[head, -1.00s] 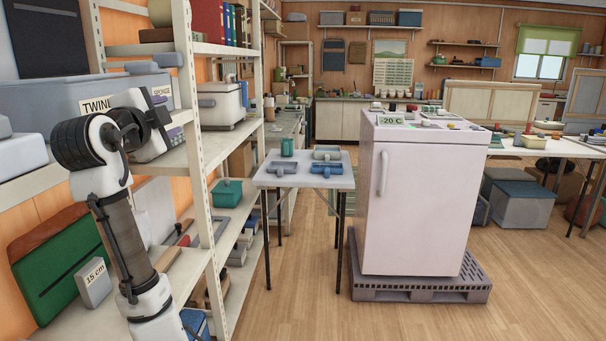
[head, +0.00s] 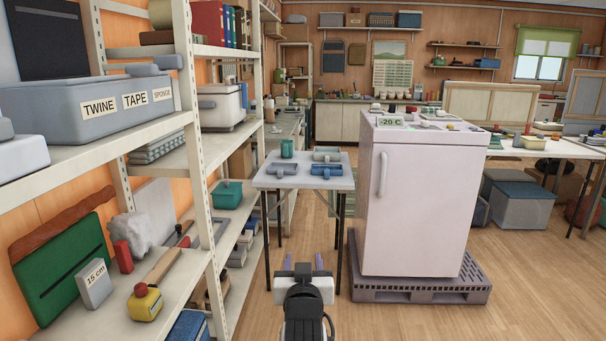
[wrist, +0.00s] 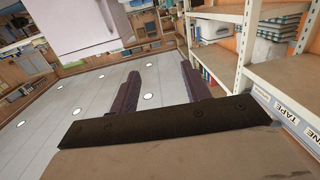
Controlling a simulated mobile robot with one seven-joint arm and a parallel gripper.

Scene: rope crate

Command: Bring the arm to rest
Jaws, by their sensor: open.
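My gripper (head: 304,262) is low in the middle of the head view, out over the floor in front of the small table. Its two purple fingers stand apart with nothing between them. The rest of my arm runs down out of the bottom of the head view.
The shelf unit (head: 204,140) stands at the left, with a grey bin (head: 60,112) labelled TWINE, TAPE and SPONGE. A small table (head: 262,180) holds trays. A white freezer (head: 420,210) stands on a pallet (head: 400,290) to the right.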

